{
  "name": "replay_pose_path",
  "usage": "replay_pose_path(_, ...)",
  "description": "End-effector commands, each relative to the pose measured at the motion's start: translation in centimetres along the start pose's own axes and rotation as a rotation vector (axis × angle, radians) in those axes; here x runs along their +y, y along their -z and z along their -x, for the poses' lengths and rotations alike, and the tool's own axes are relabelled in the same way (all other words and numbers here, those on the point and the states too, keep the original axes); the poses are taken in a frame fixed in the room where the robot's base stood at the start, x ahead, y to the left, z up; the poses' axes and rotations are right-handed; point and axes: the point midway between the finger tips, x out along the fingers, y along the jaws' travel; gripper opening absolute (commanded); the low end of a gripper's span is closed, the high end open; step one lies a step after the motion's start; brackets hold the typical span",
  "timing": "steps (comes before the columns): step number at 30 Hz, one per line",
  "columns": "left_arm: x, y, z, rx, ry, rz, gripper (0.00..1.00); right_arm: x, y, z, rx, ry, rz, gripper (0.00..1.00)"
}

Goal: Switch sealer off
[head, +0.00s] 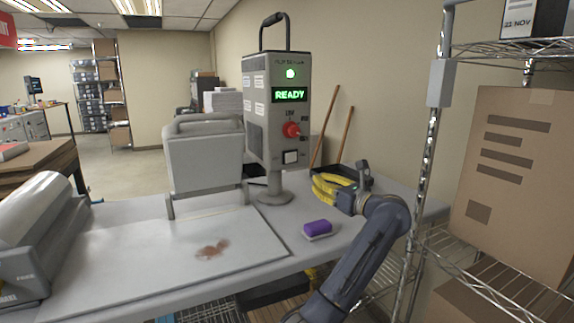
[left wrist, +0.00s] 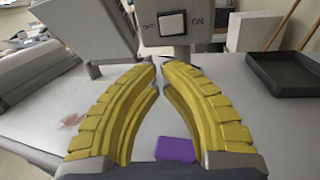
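The sealer's control box (head: 258,115) stands upright on a post on the grey bench. Its display (head: 290,95) reads READY in green, with a green lamp (head: 291,73) lit above. Below are a red knob (head: 291,129) and a white rocker switch (head: 290,157). The left wrist view shows the rocker (left wrist: 173,23) close up, ahead of the fingertips, with ON printed beside it. My left gripper (head: 316,184) is right of and a little below the rocker, apart from it. Its yellow fingers (left wrist: 158,72) nearly meet at the tips, with nothing between them. My right gripper is out of view.
A purple sponge (head: 317,227) lies on the bench below the gripper. A black tray (left wrist: 292,75) sits behind at the right. The raised press lid (head: 203,157) stands left of the box. A wire rack (head: 430,150) with a carton (head: 515,180) borders the right.

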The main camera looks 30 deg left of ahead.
Motion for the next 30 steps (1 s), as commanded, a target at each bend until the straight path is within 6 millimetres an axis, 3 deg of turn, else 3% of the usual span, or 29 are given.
replay_pose_path(6,-0.9,-1.7,-0.2,0.045,0.048,0.041,0.0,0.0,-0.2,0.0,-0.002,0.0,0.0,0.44)
replay_pose_path(20,-1.0,-1.8,-0.4,0.05,0.054,0.044,0.0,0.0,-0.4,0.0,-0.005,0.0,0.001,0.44)
replay_pose_path(26,-1.0,-1.7,-2.0,0.048,0.052,0.042,0.0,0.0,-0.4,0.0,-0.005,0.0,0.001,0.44)
replay_pose_path(30,-1.1,-1.7,-4.4,0.046,0.05,0.042,0.0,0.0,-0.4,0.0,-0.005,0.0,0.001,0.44)
